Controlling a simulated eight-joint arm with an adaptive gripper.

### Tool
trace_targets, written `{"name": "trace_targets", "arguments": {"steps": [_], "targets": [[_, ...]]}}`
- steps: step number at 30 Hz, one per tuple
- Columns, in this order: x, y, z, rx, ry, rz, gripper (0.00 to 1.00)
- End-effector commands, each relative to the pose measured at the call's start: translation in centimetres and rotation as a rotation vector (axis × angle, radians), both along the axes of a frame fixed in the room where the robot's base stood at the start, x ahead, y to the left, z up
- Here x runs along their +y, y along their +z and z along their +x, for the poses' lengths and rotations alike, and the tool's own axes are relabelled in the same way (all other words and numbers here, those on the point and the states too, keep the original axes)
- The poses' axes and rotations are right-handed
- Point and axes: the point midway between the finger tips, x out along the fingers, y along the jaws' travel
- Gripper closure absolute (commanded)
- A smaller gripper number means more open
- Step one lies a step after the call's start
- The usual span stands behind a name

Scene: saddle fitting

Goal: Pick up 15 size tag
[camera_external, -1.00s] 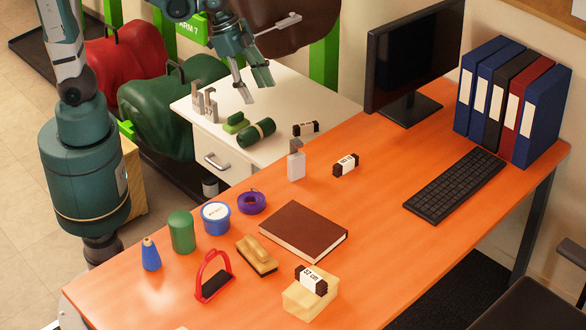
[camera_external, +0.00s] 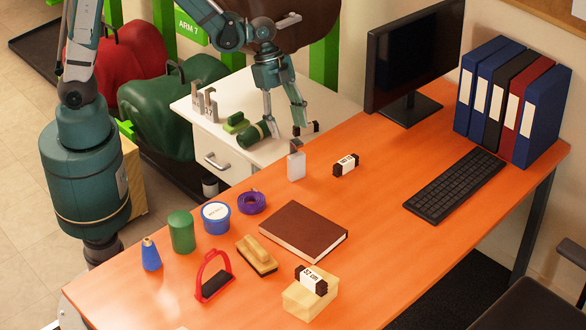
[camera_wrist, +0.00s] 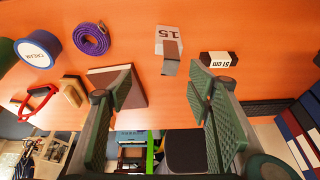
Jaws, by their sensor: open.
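The 15 size tag (camera_external: 296,165) is a pale tag with a grey metal top, standing on the orange desk near its edge by the white cabinet. In the wrist view the tag (camera_wrist: 169,36) shows the number 15, above the gap between my fingers. My gripper (camera_external: 287,124) is open and empty, over the right part of the white cabinet, behind the tag and apart from it. Both fingers of my gripper (camera_wrist: 160,90) show in the wrist view with nothing between them.
A black-banded block marked 51 cm (camera_external: 345,165) lies right of the tag. A brown book (camera_external: 303,232) and monitor (camera_external: 412,55) stand nearby.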

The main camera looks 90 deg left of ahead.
Motion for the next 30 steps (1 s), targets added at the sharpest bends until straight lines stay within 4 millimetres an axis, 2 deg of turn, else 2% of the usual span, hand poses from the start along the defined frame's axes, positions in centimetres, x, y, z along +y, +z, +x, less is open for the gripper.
{"name": "trace_targets", "arguments": {"steps": [3,10,30], "targets": [[0.1,-1.9,0.9,0.003,-0.042,-0.004,0.49],[0.0,-4.1,1.8,0.004,-0.098,-0.012,0.49],[-0.2,-5.3,2.1,0.004,-0.114,-0.015,0.49]]}}
